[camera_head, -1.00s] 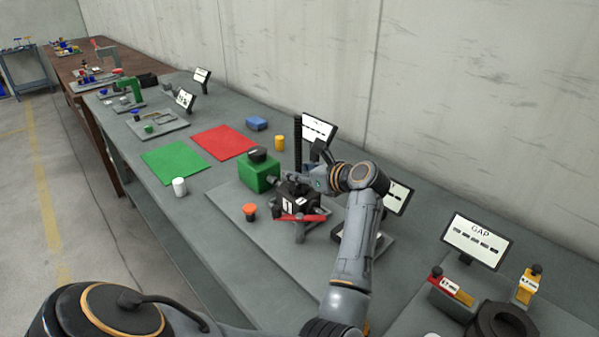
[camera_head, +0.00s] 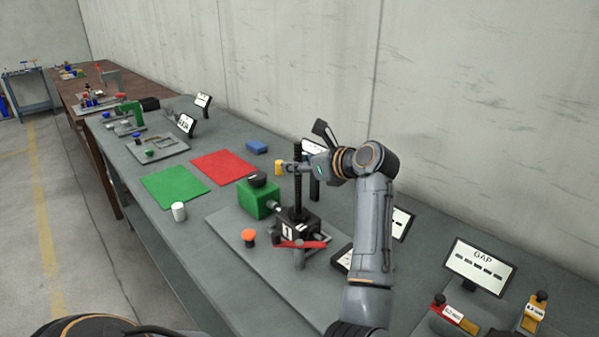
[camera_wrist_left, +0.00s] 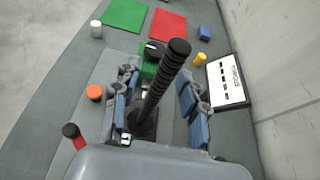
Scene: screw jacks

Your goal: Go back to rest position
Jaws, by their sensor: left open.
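The screw jack has a black body (camera_head: 297,228), an upright black threaded screw (camera_head: 298,185) and a red lever (camera_head: 300,244), and stands on a grey plate (camera_head: 225,218). My left gripper (camera_head: 302,176) is open, high on the screw. In the left wrist view its blue-padded fingers (camera_wrist_left: 157,90) stand on either side of the screw (camera_wrist_left: 165,75), with gaps visible. Whether anything touches is unclear. A green box (camera_head: 258,200) with a black knob and an orange button (camera_head: 249,236) are beside the jack. My right gripper is not in view.
Green mat (camera_head: 174,185), red mat (camera_head: 223,167), white cylinder (camera_head: 179,212), yellow cylinder (camera_head: 279,167) and blue block (camera_head: 257,147) lie further along the bench. A GAP display (camera_head: 478,265) stands at right. The wall (camera_head: 480,110) rises behind.

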